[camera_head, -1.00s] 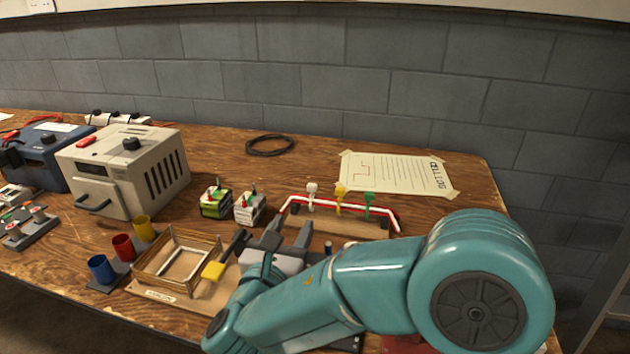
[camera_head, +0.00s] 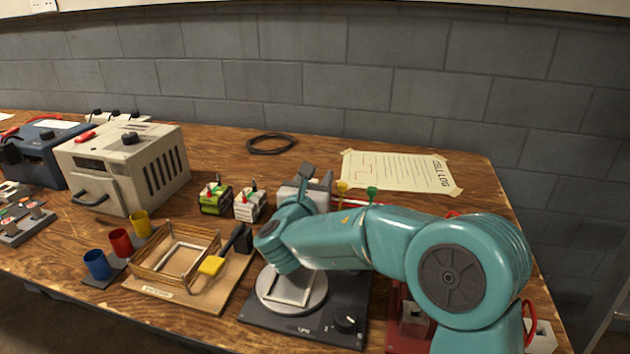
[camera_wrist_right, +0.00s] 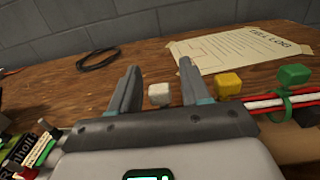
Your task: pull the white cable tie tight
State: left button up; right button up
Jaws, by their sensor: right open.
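The white cable tie's block-shaped head (camera_wrist_right: 159,94) shows in the right wrist view, between my right gripper's two fingers (camera_wrist_right: 160,70). The fingers are apart and I see no contact with it. In the head view my right gripper (camera_head: 317,174) is over the left part of the wire rack and hides the white tie. The yellow tie (camera_wrist_right: 229,83) and green tie (camera_wrist_right: 292,76) stand to the right; the green one loops around the red and white wires (camera_wrist_right: 262,102). They also show in the head view, yellow (camera_head: 342,187) and green (camera_head: 372,191). My left gripper is out of view.
Two small battery-like blocks, green (camera_head: 214,198) and white (camera_head: 250,205), stand left of my gripper. A wooden frame jig (camera_head: 150,268), a round-plate device (camera_head: 300,320) and a beige machine (camera_head: 120,170) are nearby. A black cable coil (camera_head: 270,144) and taped paper (camera_head: 400,172) lie behind.

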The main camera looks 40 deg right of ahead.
jog(key=shift+c, duration=0.3)
grip_shut()
notch_tip(320, 180, up, 5)
jog(key=p, duration=0.3)
jog(key=shift+f, duration=0.2)
jog(key=shift+o, duration=0.3)
grip_release()
jog(key=p+v, duration=0.2)
jog(key=v, duration=1.4)
jog(key=shift+s, duration=0.15)
jog(key=shift+a, duration=0.15)
